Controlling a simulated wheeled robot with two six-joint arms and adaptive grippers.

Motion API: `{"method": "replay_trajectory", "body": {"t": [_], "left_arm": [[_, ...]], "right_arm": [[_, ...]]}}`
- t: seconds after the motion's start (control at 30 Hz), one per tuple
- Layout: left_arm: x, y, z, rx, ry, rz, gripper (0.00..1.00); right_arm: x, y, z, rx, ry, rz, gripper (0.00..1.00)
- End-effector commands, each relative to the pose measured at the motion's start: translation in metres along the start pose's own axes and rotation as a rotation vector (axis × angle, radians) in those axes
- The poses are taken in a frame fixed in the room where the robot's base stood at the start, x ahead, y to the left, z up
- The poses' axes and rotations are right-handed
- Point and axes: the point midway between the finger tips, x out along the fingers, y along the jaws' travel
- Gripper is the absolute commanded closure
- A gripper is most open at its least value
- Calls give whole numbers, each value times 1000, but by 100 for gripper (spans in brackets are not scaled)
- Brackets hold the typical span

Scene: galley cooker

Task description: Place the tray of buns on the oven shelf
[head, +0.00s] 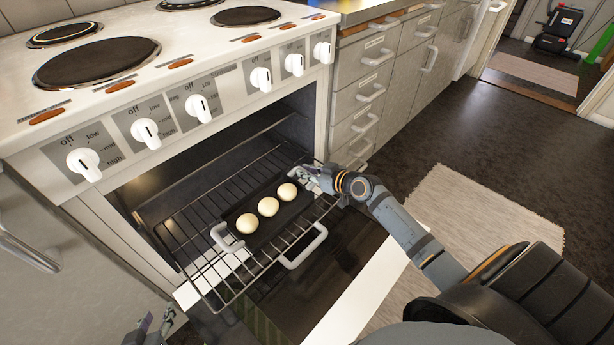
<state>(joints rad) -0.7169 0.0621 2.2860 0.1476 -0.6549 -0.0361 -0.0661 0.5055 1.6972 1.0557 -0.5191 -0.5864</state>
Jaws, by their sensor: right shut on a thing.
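The dark tray (275,222) holds three pale round buns (268,206) in a row. It is over the wire oven shelf (205,283), which sticks out of the open oven; I cannot tell whether the tray touches the bars. A white handle (222,236) shows at the tray's left end. My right gripper (308,179) is shut on the tray's far right end, hiding the grip. My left gripper (152,326) is low at the bottom edge, partly cut off, apart from the tray, with its fingers spread and empty.
The oven door (345,300) hangs open below the shelf. The cooker's control panel with white knobs (198,108) overhangs the opening. Drawers (375,85) stand to the right. A pale rug (490,225) lies on the floor.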

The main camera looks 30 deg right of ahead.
Motion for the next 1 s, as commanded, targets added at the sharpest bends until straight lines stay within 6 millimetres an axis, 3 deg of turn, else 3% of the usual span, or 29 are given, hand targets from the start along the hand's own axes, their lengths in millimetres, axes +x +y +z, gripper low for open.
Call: {"method": "replay_trajectory", "body": {"t": [0.1, 0.23, 0.67, 0.7, 0.83, 1.0], "left_arm": [[1, -2, -30, 10, 116, -6, 60], [0, -2, -51, 17, 192, -10, 60], [-2, -2, -59, 19, 222, -12, 60], [-2, -2, -61, 20, 227, -12, 60], [-2, -2, -61, 20, 227, -12, 60], [-2, -2, -61, 21, 227, -12, 60]], "right_arm": [[3, 0, 5, 2, 3, 0, 100], [4, 0, 8, 1, 3, 0, 100], [4, 0, 9, 1, 3, 0, 100], [4, 0, 10, 0, 0, 0, 82], [4, 0, 10, 0, 0, 0, 65], [4, 0, 10, -1, 0, 0, 61]]}}
